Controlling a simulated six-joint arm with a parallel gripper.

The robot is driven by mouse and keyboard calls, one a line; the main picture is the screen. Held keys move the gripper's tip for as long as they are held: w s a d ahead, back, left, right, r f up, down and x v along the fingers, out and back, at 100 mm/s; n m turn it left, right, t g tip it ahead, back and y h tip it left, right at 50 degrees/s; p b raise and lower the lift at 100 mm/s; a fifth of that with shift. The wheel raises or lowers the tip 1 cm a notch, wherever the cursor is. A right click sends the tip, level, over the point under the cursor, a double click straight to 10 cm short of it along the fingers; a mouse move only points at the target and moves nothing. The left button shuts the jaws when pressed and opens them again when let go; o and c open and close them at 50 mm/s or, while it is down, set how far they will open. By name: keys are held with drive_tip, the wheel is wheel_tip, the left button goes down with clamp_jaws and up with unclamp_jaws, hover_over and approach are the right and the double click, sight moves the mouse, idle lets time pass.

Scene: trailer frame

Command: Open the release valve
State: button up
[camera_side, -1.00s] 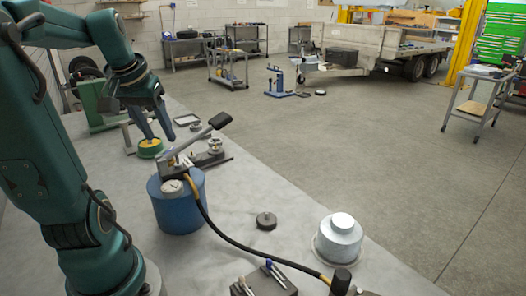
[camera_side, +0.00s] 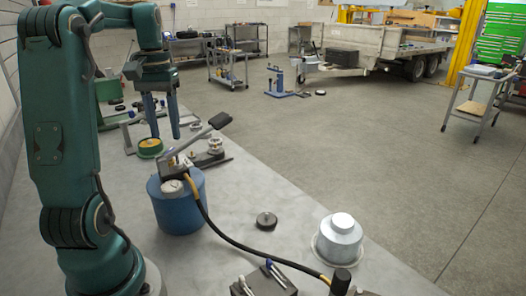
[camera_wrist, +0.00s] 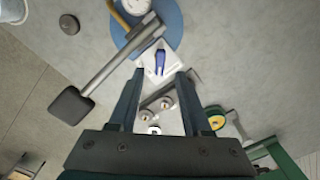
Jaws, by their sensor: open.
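The hand pump has a blue round body (camera_side: 177,207), also at the top of the wrist view (camera_wrist: 172,18), and a grey lever with a dark grip (camera_side: 219,120). My gripper (camera_side: 163,137) is open and empty, fingers pointing down above the bench, behind the pump in the side view. In the wrist view its fingertips (camera_wrist: 160,72) stand on either side of a small blue part (camera_wrist: 160,62) on a pale plate beside the pump body. Whether this part is the release valve I cannot tell. The lever (camera_wrist: 100,75) runs past the left fingertip.
A black hose (camera_side: 225,235) runs from the pump across the bench toward the front. A silver cylinder (camera_side: 340,238), a dark round cap (camera_side: 266,221) and a block of tools (camera_side: 265,281) lie to the right. A green-and-yellow round piece (camera_side: 150,148) lies near the gripper.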

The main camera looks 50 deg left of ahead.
sight(169, 151)
drive_tip(key=shift+f, duration=2.15)
drive_tip(key=shift+c, duration=0.3)
clamp_jaws()
